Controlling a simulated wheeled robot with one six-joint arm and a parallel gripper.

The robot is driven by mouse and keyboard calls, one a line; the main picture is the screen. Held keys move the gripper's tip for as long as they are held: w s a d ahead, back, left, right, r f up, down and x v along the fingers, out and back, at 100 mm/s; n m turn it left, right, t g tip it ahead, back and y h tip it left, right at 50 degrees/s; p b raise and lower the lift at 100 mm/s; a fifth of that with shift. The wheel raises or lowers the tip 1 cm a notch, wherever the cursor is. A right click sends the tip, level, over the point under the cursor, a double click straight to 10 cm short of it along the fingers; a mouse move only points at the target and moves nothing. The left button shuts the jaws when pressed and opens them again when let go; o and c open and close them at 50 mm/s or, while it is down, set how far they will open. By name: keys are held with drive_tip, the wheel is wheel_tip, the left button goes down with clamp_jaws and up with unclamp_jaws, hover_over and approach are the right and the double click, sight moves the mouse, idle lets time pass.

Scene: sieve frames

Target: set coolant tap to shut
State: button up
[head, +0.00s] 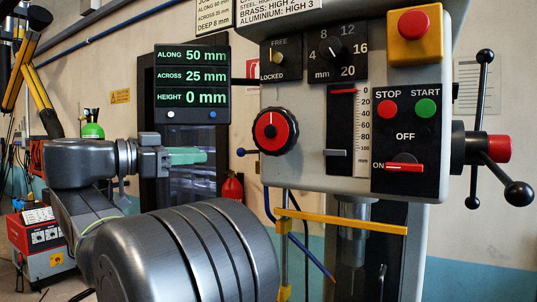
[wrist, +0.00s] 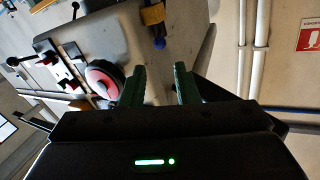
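A small blue-tipped lever (head: 241,152) sticks out to the left from the side of the grey machine head, beside the red dial. It looks like the coolant tap, but no label is readable. In the wrist view a blue end (wrist: 158,43) with a yellow part (wrist: 152,14) shows on the grey housing beyond the fingers; it may be the same tap. Its exact setting I cannot tell. My gripper (head: 203,157) points right, its green fingertips left of the lever and apart from it. In the wrist view the two fingers (wrist: 158,85) stand apart with nothing between them.
The red dial (head: 273,131) is close by on the machine head. A display (head: 192,85) hangs above my gripper. A yellow bar (head: 345,222) and a blue hose (head: 315,263) are below the head. Black-knobbed handles (head: 518,193) stand at the right.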

sight(247, 153)
drive_tip(key=p+x, duration=0.2)
drive_tip(key=x, duration=1.1)
drive_tip(key=shift+w+d+r+p, duration=0.1)
drive_tip(key=shift+w+d+p, duration=0.05)
drive_tip(key=shift+d+p, duration=0.2)
clamp_jaws()
